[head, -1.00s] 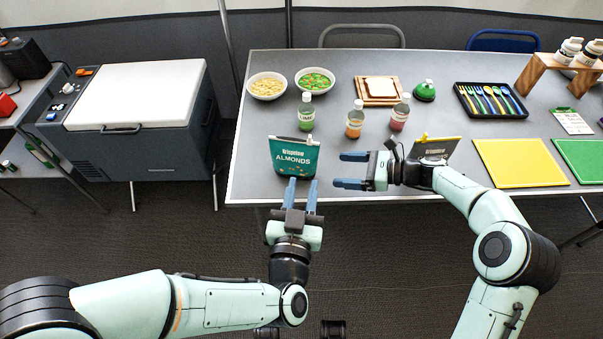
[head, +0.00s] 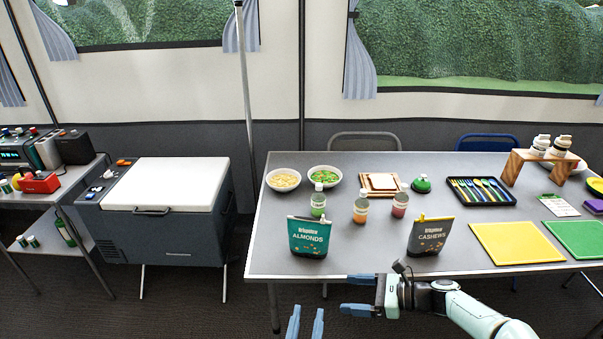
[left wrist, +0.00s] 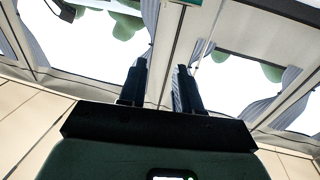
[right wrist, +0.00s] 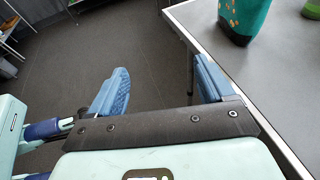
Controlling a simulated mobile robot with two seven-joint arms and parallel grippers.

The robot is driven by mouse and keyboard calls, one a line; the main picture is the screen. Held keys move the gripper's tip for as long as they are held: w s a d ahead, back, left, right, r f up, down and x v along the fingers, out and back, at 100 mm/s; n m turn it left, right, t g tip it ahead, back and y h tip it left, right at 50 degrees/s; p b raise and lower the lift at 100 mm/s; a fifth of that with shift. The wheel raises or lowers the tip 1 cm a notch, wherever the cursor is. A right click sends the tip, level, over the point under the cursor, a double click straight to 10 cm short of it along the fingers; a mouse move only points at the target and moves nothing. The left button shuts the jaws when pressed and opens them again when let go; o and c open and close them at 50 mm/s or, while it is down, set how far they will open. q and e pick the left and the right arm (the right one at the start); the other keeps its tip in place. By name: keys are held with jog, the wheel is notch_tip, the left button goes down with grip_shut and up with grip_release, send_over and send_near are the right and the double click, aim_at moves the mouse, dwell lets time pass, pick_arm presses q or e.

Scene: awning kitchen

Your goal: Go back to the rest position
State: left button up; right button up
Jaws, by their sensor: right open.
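My left gripper (head: 305,323) shows only its two blue fingertips at the bottom of the head view, in front of the table. In the left wrist view (left wrist: 160,85) its fingers are apart with nothing between them, against the awning and windows. My right gripper (head: 358,294) is open and empty, pointing left just in front of the table's front edge. In the right wrist view (right wrist: 160,90) its fingers are spread beside the table edge, over the dark floor. Most of the left arm is out of the head view.
The grey table (head: 390,258) holds an almonds bag (head: 309,238) and a cashews bag (head: 430,236) near its front edge. Bottles, bowls, a cutlery tray (head: 482,191) and a yellow board (head: 516,243) stand behind and right. A cooler (head: 165,190) is at left. Floor in front is clear.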

pick_arm(q)
jog(key=s+a+f+n+g+p, duration=0.1)
jog(key=a+f+g+p, duration=0.35)
jog(key=f, duration=0.55)
jog(key=s+a+f+g+p, duration=0.1)
jog(key=a+f+g+p, duration=0.3)
jog(key=f, duration=0.7)
pick_arm(e)
jog(key=s+f+n+g+h, duration=0.4)
jog(key=s+f+n+h, duration=0.25)
jog(key=s+f, duration=1.25)
pick_arm(q)
jog(key=s+a+f+n+g+p, duration=0.2)
jog(key=s+f+g, duration=0.3)
jog(key=s, duration=0.5)
jog(key=s+a+f+n+g+p, duration=0.2)
jog(key=s+f+g+p, duration=0.3)
jog(key=s, duration=0.5)
jog(key=shift+s+a+n, duration=0.2)
jog(key=shift+a+n, duration=0.2)
jog(key=shift+n, duration=0.1)
pick_arm(e)
jog(key=s+n+g+h, duration=0.1)
jog(key=s+n+h, duration=0.3)
jog(key=s+n, duration=0.7)
jog(key=s+a, duration=0.1)
jog(key=s, duration=0.5)
jog(key=shift+s+r, duration=0.15)
jog(key=shift+s, duration=0.05)
